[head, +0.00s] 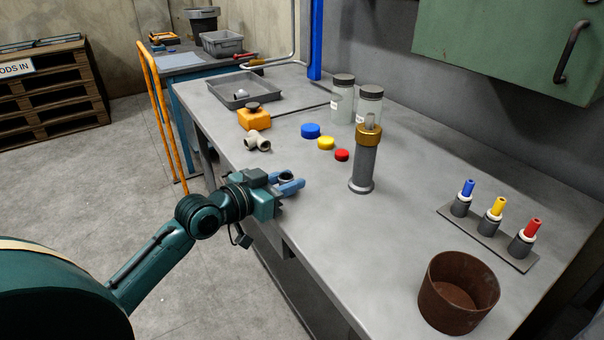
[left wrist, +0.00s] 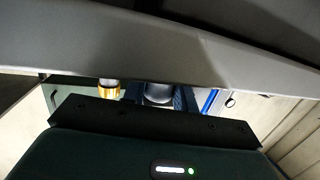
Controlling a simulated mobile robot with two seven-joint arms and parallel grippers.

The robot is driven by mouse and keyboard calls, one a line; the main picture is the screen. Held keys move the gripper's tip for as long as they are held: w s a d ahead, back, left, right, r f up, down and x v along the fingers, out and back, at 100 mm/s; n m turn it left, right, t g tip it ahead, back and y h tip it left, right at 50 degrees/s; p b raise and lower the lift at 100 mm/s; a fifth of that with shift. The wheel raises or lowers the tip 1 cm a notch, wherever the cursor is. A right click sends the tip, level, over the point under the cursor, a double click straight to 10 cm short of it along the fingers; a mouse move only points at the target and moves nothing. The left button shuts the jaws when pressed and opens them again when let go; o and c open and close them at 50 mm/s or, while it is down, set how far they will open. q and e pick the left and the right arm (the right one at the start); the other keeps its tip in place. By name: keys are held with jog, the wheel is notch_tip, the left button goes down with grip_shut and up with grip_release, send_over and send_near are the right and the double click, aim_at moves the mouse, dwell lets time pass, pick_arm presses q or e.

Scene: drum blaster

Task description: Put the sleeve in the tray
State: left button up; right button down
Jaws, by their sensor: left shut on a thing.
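My left gripper (head: 290,184) is at the near edge of the bench, with its blue fingers shut on a small grey round piece, taken to be the sleeve (head: 286,176). Fingers and hand hide most of it. In the left wrist view the grey sleeve (left wrist: 158,94) shows between the blue fingers. The shallow grey tray (head: 263,103) lies at the back left of the bench, beyond my gripper, with a small light piece in it. My right gripper is not in view.
An orange box (head: 254,119) and a pale pipe fitting (head: 257,142) stand between gripper and tray. A grey column with a brass collar (head: 365,160) stands to the gripper's right.

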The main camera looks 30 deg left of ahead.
aim_at(302, 175)
pick_arm(q)
jog(key=x, duration=0.4)
jog(key=shift+w+r, duration=0.15)
jog(key=shift+r, duration=0.25)
jog(key=shift+d+f, duration=0.1)
jog(key=shift+f, duration=0.15)
jog(key=o, duration=1)
jog(key=shift+o, duration=0.2)
jog(key=shift+f, duration=0.1)
